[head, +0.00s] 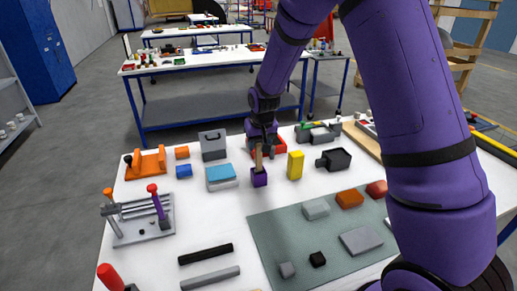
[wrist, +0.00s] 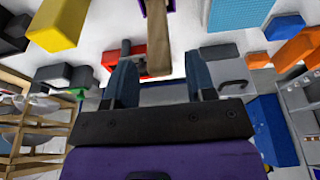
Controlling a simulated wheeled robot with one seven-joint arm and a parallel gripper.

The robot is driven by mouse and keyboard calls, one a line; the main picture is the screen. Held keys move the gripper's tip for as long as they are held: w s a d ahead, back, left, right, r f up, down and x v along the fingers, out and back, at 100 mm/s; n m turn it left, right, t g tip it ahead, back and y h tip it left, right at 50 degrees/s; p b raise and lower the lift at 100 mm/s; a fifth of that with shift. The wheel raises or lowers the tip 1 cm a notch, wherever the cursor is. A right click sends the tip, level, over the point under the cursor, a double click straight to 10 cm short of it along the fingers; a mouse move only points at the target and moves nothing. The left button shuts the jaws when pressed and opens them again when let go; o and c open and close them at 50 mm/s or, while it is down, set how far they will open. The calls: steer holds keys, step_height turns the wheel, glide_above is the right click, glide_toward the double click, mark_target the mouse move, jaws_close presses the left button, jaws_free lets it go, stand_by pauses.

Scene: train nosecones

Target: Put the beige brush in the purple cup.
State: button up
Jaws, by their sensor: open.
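The purple cup (head: 260,180) stands on the white table, near the middle. The beige brush (head: 259,158) stands roughly upright with its lower end in the cup. In the wrist view, the brush (wrist: 158,38) runs from the cup (wrist: 160,5) at the top edge toward my gripper. My gripper (head: 262,138) is just above and behind the brush. In the wrist view, its two fingers (wrist: 160,66) are spread apart, with the brush's near end between them and a gap on both sides. The inside of the cup is hidden.
A blue-topped block (head: 221,175) is left of the cup, and a yellow block (head: 295,165) is right of it. A green-grey mat (head: 280,238) with several blocks lies in front, to the right.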

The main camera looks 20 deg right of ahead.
steer(key=s+d+r, duration=0.1)
steer(key=s+r, duration=0.4)
steer(key=r, duration=0.4)
steer(key=s+d+r, duration=0.1)
steer(key=s+r, duration=0.3)
steer(key=r, duration=0.5)
steer(key=s+d+r, duration=0.1)
steer(key=s+r, duration=0.2)
steer(key=s, duration=0.6)
steer(key=s+d+r+t, duration=0.1)
steer(key=s+d+r, duration=0.1)
steer(key=s, duration=0.7)
steer(key=s+d+r+t, duration=0.1)
steer(key=s+r, duration=0.3)
steer(key=s, duration=0.6)
steer(key=shift+d+r, duration=0.15)
steer(key=shift+d, duration=0.3)
